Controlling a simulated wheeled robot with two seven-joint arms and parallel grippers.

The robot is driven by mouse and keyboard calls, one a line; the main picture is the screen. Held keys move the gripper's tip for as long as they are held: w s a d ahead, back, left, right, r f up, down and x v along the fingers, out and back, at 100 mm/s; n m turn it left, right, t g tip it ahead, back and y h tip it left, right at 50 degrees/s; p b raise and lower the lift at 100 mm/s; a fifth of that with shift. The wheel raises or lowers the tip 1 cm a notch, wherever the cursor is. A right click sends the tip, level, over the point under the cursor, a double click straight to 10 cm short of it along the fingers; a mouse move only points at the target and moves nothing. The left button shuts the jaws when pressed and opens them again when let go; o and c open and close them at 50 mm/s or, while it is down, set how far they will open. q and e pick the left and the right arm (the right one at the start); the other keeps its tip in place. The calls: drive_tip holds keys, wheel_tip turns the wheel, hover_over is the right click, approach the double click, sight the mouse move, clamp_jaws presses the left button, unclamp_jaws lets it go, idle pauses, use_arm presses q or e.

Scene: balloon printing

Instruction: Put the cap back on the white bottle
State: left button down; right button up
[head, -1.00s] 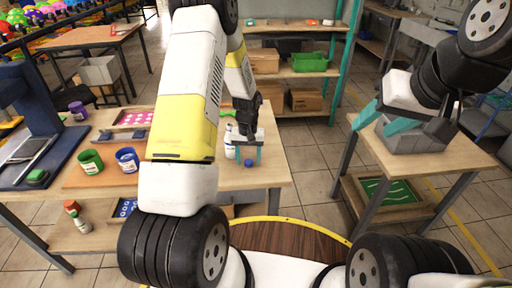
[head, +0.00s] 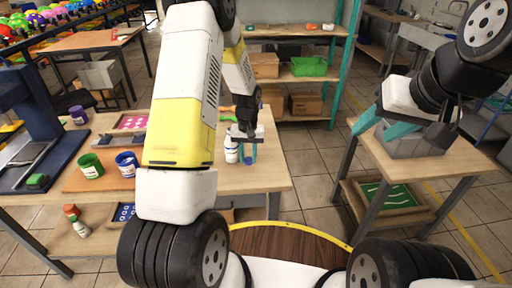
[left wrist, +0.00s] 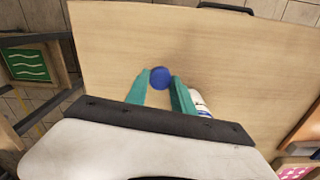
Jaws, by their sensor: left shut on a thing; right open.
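A blue cap (head: 248,161) is on the wooden table, between the teal fingertips of my left gripper (head: 247,154). In the left wrist view the cap (left wrist: 159,77) sits at the tips of the left gripper (left wrist: 160,81), which is shut on it. I cannot tell whether the cap still touches the table. The white bottle (head: 231,150) stands upright just left of the left gripper in the head view. In the left wrist view the bottle (left wrist: 199,103) is mostly hidden behind a finger and the gripper body. My right gripper (head: 374,129) is open and empty above the right-hand table.
The wooden table (head: 268,178) is clear to the right of the cap. A green cup (head: 90,165) and a blue cup (head: 127,162) stand further left, beyond my arm. The side table (head: 455,150) stands on the right, with floor between the tables.

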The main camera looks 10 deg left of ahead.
use_arm(q)
drive_tip(key=s+d+r, duration=0.2)
drive_tip(key=s+d, duration=0.1)
drive_tip(key=s, duration=1.2)
drive_tip(key=shift+s+d, duration=0.15)
drive_tip(key=shift+s, duration=0.2)
